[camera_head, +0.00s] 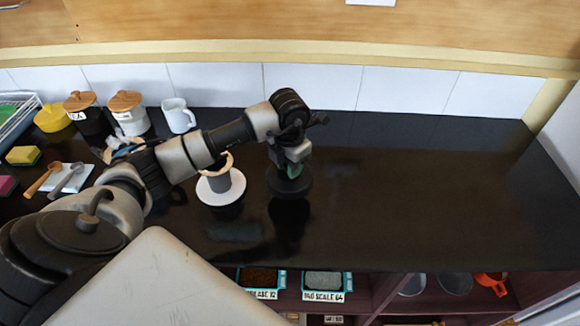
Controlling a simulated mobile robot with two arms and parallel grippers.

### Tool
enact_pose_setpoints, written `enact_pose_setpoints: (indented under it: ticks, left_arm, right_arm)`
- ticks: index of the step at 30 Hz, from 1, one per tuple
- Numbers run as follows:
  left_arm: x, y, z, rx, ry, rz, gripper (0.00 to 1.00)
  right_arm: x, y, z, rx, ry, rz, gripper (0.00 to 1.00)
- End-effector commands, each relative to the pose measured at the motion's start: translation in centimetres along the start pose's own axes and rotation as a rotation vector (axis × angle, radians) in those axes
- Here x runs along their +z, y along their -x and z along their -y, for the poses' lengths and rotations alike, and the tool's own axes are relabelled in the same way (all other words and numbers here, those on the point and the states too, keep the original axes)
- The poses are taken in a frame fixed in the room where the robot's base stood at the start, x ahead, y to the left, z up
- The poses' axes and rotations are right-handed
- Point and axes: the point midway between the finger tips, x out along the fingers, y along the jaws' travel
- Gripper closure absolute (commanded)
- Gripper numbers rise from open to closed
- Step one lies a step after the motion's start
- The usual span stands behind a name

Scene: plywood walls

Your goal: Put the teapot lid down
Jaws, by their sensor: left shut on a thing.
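My left gripper (291,169) reaches over the black counter and points down. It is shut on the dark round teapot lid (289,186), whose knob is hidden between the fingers. The lid looks level, with a dark reflection below it; I cannot tell whether it touches the counter. My right gripper is not in view.
A white mug (178,115) and wooden-lidded canisters (131,116) stand at the back left. A yellow sponge (23,155) and spoons (66,180) lie at the far left. The black counter (430,190) is clear on the right. Labelled trays (326,283) sit on a shelf below its front edge.

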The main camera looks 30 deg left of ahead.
Motion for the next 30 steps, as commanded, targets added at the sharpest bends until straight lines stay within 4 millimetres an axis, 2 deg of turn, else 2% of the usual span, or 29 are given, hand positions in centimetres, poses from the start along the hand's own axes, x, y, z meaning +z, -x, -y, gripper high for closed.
enact_pose_setpoints:
  ticks: [6, 12, 19, 30]
  left_arm:
    - [2.0, -1.6, -2.1, -0.001, 0.001, 0.000, 0.93]
    - [2.4, -2.6, -2.5, -0.002, -0.002, -0.002, 0.93]
    - [2.4, -5.7, -2.5, -0.002, -0.001, -0.002, 0.93]
    - [2.4, -6.4, -2.5, 0.000, -0.002, 0.001, 0.93]
  right_arm:
    - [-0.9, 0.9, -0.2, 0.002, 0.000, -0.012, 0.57]
    - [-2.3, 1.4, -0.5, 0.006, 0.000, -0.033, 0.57]
    - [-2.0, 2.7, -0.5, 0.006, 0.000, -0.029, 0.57]
    - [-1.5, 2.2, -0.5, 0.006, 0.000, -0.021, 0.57]
